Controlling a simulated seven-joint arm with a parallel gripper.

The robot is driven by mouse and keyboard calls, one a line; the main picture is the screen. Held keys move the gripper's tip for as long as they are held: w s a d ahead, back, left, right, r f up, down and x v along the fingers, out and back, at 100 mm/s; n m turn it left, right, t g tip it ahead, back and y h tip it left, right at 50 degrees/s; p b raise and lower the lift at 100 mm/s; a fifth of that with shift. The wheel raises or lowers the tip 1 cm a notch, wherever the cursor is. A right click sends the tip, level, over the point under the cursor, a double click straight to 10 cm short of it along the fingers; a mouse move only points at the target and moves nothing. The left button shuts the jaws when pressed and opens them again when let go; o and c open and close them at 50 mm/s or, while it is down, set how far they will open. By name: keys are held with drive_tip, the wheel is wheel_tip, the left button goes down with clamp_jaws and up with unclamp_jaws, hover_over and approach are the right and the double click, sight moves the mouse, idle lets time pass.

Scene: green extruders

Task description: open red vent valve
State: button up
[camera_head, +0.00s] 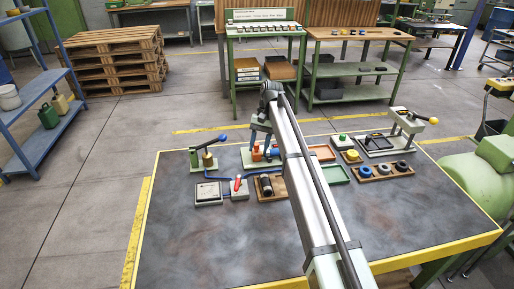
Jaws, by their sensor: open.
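A small red lever (238,183), which looks like the red vent valve, stands upright on a pale grey block (240,192) at the left-middle of the workbench. A blue hose appears to run by the block. My arm reaches in from the bottom and bends down at its far end. My gripper (257,149) is small and partly hidden there, behind and right of the red lever, apart from it. It is open, near an orange-and-blue fitting (257,155); I cannot tell whether it touches the fitting.
A hand press with a blue knob (207,158) and a square gauge plate (208,193) stand left of the valve. A wooden tray (278,194) with a dark cylinder lies right of it. A lever press (405,125) stands at far right. The front bench (210,245) is clear.

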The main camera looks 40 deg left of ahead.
drive_tip(key=t+y, duration=0.2)
drive_tip(key=t, duration=0.2)
approach(237, 184)
drive_tip(key=f, duration=0.5)
drive_tip(key=s+a+f, duration=0.1)
drive_tip(key=f, duration=0.2)
drive_tip(key=shift+f, duration=0.1)
idle(0.4)
drive_tip(key=shift+c, duration=0.3)
drive_tip(key=shift+w, duration=0.1)
clamp_jaws()
